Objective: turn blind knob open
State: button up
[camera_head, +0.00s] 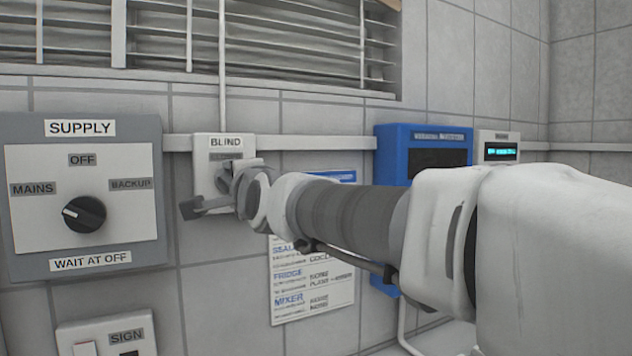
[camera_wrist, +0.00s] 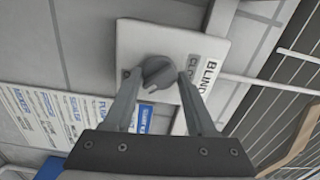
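The blind knob (camera_wrist: 158,72) is a round grey knob on a white plate labelled BLIND (camera_wrist: 198,45), which is fixed to the tiled wall. In the wrist view my gripper (camera_wrist: 155,78) has a finger on each side of the knob, with the tips close to its edges. I cannot tell for sure whether both tips touch it. The word at the knob's upper right on the plate reads partly as CLO. In the head view the blind plate (camera_head: 224,142) shows, but my gripper (camera_head: 212,200) and wrist hide the knob.
A SUPPLY panel (camera_head: 140,195) with a black dial (camera_head: 84,214) is at the left, and a SIGN switch plate (camera_head: 126,338) is below. Slatted blinds (camera_head: 270,40) hang above. A blue box (camera_head: 395,150) and a printed notice (camera_head: 313,290) are to the right on the wall.

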jog(key=o, duration=0.4)
jog(key=shift+c, duration=0.2)
jog(key=b+v, duration=0.1)
jog(key=v, duration=1.6)
jog(key=shift+s+b, duration=0.25)
jog(key=shift+b, duration=0.15)
jog(key=shift+f, duration=0.1)
